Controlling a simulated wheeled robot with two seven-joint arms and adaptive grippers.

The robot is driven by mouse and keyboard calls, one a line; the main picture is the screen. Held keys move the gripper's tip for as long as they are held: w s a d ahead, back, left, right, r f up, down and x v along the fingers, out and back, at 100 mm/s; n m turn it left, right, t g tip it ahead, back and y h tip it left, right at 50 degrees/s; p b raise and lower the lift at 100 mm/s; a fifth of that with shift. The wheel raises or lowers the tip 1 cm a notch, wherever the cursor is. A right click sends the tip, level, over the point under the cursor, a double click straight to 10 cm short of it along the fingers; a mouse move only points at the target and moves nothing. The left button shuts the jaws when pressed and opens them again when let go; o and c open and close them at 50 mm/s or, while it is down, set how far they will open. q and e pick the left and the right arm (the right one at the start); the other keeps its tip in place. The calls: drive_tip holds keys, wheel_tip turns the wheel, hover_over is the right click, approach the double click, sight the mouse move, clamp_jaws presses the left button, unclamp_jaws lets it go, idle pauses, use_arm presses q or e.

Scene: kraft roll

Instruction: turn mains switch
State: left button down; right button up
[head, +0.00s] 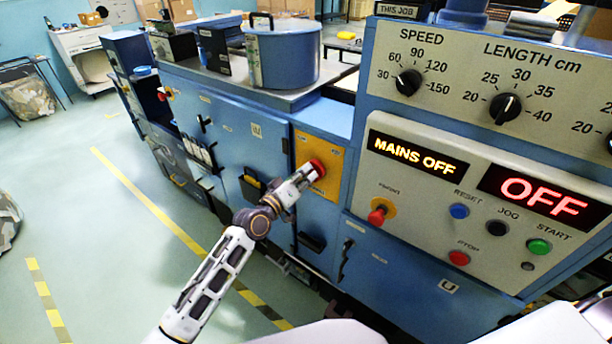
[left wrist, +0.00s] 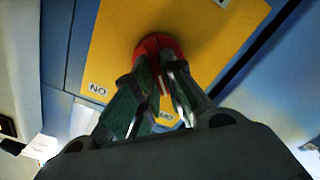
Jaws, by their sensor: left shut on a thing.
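The mains switch is a red rotary knob (head: 318,167) on a yellow plate (head: 333,177) on the blue machine front. My left gripper (head: 308,173) reaches it from the left and is shut on the red knob. In the left wrist view the two fingers (left wrist: 161,88) close on both sides of the red knob (left wrist: 157,45), in front of the yellow plate (left wrist: 110,50). The fingers hide part of the knob. The display (head: 416,157) reads MAINS OFF, and the red display (head: 543,197) reads OFF. My right gripper is not in view.
The control panel at right carries a red stop knob (head: 379,214), a blue reset button (head: 459,211), a green start button (head: 538,246) and speed and length dials. A blue pot (head: 288,55) stands on the machine top. The floor at left is open, with yellow lines.

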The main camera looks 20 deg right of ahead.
use_arm(q)
drive_tip(key=c, duration=1.5)
unclamp_jaws()
drive_tip(key=v, duration=1.2)
